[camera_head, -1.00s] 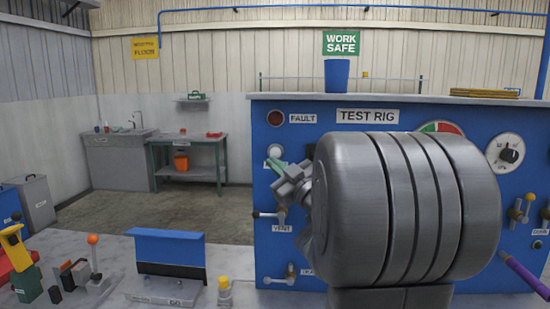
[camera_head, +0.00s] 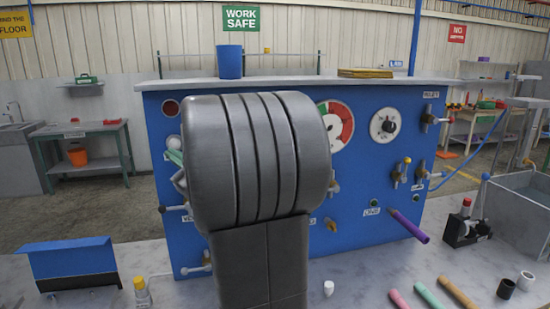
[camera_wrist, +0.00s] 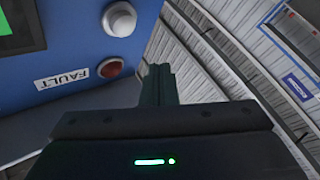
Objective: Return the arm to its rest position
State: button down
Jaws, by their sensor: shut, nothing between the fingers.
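My arm, a thick grey ribbed link, stands upright in the middle of the head view and covers part of the blue test rig (camera_head: 370,185). In the wrist view my gripper (camera_wrist: 158,72) is shut, its dark fingers together with nothing between them. The wall lies beyond the fingers. In the head view the gripper itself is hidden behind my arm.
A purple hose (camera_head: 408,226) sticks out of the rig's lower right. Pink, green and tan tubes (camera_head: 457,293) lie on the bench (camera_head: 340,280). A blue-topped stand (camera_head: 70,258) is at the left. A blue cup (camera_head: 229,62) stands on the rig's top shelf.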

jog(key=s, duration=0.2)
jog(key=s+d+b, duration=0.1)
jog(key=s, duration=0.1)
jog(key=shift+s+f, duration=0.1)
jog(key=shift+s, duration=0.1)
dwell(0.3)
